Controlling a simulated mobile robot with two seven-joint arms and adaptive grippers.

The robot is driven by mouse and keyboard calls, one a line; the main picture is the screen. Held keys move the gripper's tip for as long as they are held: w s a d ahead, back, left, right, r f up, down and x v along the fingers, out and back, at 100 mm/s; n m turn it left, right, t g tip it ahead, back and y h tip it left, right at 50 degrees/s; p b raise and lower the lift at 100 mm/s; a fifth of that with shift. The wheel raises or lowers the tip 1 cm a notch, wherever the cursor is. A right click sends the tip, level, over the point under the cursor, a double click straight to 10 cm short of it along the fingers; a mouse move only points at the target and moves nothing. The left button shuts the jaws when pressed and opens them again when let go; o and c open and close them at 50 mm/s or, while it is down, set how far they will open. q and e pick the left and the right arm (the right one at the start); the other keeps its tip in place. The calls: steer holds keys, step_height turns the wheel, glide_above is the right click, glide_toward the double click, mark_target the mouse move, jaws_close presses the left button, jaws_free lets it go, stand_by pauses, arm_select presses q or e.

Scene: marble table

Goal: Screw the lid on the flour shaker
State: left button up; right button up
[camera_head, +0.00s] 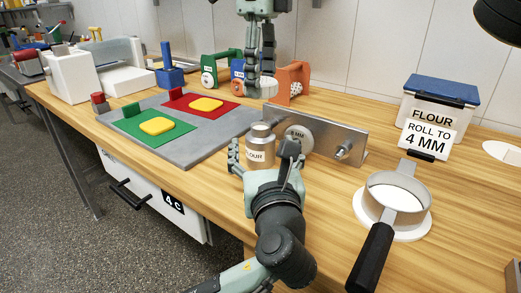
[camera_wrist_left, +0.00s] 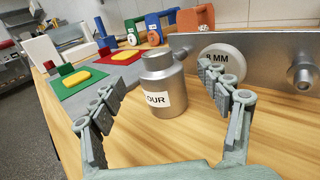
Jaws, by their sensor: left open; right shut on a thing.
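The flour shaker (camera_head: 260,150) is a grey metal jar with a narrower neck and a white label. It stands upright on the wooden table, and its neck shows bare in the left wrist view (camera_wrist_left: 162,92). My left gripper (camera_head: 262,157) is open, with one finger on each side of the shaker; in the left wrist view gaps show between the fingers and the jar. My right gripper (camera_head: 260,82) points down, above and behind the shaker, and is shut on a small pale piece (camera_head: 269,88), apparently the lid, mostly hidden by the fingers.
A metal plate with a round 8 MM disc (camera_head: 299,138) stands close behind the shaker. A grey slab (camera_head: 190,148) with coloured mats lies left. Coloured holders (camera_head: 292,80) stand behind.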

mark_target(262, 144)
arm_select(q)
steer(key=shift+w+a, duration=0.2)
steer(key=shift+w, duration=1.4)
steer(key=shift+c, duration=0.6)
jaws_close()
arm_select(e)
steer(key=shift+f, duration=2.5)
